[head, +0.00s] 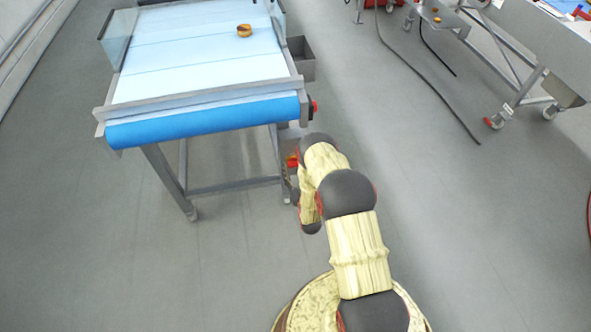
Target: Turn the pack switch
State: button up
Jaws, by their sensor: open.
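A red knob (314,106), which looks like the pack switch, sits on a dark mount at the near right corner of the conveyor (200,62). Its exact turn position is too small to tell. My arm (358,250), cream with dark joints, rises from the bottom and bends beside the conveyor's right leg, below and just right of the knob. I cannot make out my gripper's fingers; the end of the arm is hidden behind its own links.
The conveyor has a blue front roller (205,122), and a round filled pastry (244,30) lies on its belt. A grey bin (301,58) hangs at its right side. Dark cables (430,85) and a wheeled steel table (545,50) are at right.

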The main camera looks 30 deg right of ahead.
jog(key=shift+c, duration=0.8)
jog(key=c, duration=1)
jog(key=shift+n, duration=0.3)
jog(key=shift+a+n+b, duration=0.1)
jog(key=shift+n+b, duration=0.25)
jog(key=shift+n, duration=2.15)
jog(key=o, duration=1.2)
jog(key=shift+c, duration=0.2)
